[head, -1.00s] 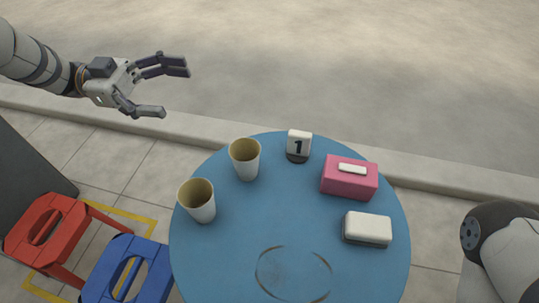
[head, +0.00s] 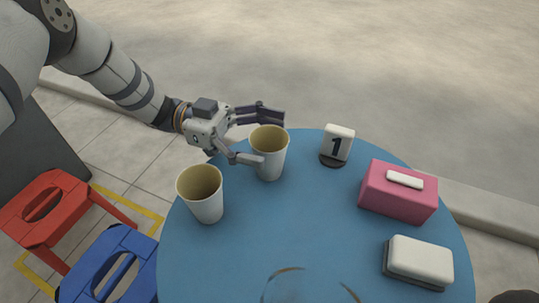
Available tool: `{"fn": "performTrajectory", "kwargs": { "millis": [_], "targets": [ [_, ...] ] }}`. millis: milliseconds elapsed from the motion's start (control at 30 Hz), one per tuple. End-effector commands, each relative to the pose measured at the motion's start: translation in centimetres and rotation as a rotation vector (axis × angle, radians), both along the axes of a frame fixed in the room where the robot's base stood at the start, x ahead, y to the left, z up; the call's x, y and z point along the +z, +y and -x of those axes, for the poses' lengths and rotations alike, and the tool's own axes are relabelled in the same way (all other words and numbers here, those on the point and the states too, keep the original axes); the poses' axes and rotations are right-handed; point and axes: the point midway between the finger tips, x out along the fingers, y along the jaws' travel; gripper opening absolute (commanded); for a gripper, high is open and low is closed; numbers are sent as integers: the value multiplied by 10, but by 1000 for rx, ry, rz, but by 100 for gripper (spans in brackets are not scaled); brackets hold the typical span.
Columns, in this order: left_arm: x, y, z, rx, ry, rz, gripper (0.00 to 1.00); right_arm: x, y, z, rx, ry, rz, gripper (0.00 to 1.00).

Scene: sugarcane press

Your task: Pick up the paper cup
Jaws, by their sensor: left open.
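Two paper cups stand upright on the round blue table (head: 300,225). The farther cup (head: 270,160) is near the table's far left edge, and the nearer cup (head: 202,194) is at the left edge. My left gripper (head: 272,138) is open at the farther cup, with one finger behind its rim and the other in front of its left side. I cannot tell whether the fingers touch the cup. The nearer cup is clear of the gripper. My right gripper is not in view.
A number 1 sign (head: 337,145) stands right of the farther cup. A pink tissue box (head: 398,191) and a white-topped box (head: 418,262) are on the table's right side. A red stool (head: 50,215) and a blue stool (head: 110,268) stand at the left.

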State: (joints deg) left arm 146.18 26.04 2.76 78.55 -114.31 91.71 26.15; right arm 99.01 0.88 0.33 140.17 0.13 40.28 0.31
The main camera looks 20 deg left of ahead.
Motion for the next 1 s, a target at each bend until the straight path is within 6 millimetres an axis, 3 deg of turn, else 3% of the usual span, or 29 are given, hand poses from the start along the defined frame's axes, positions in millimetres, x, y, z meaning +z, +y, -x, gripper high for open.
{"fn": "performTrajectory", "kwargs": {
  "millis": [267, 467, 833, 1000],
  "targets": [
    [0, -9, 0, 1, 0, 0, 80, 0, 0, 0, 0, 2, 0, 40],
    [0, -9, 0, 1, 0, 0, 41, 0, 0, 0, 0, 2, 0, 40],
    [2, -9, 0, 1, 0, 0, 40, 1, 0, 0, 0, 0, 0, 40],
    [25, -9, 0, -1, -5, -1, 40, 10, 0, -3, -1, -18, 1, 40]
  ]
}}
